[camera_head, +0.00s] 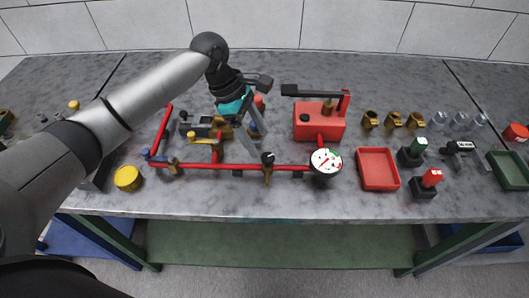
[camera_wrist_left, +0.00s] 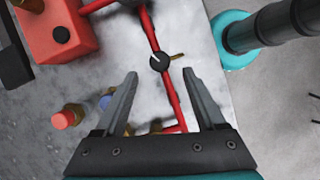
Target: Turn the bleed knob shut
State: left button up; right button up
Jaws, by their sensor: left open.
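The bleed knob is a small round black knob (camera_head: 267,158) with a white mark, on the red pipe above a brass spout (camera_head: 267,177). In the left wrist view the knob (camera_wrist_left: 158,62) sits ahead of the jaws, roughly centred between the fingertips, with its brass spout (camera_wrist_left: 177,57) pointing right. My left gripper (camera_head: 262,135) reaches down from the upper left and is open; its fingers (camera_wrist_left: 160,74) are apart with nothing between them. The fingertips appear near the knob, but the remaining gap is hard to judge. My right gripper is not visible.
The red pipe (camera_head: 220,167) runs left of the knob to a brass-fitted assembly. A white gauge (camera_head: 326,161) stands close right, with a red pump box (camera_head: 318,121) behind. A red tray (camera_head: 377,171), brass cups and a yellow cap (camera_head: 128,179) stand around.

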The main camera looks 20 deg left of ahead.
aim_at(267, 156)
pick_arm(q)
jog(key=b+x, duration=0.1)
jog(key=x, duration=0.4)
jog(key=shift+f, duration=0.1)
grip_shut()
dwell(0.5)
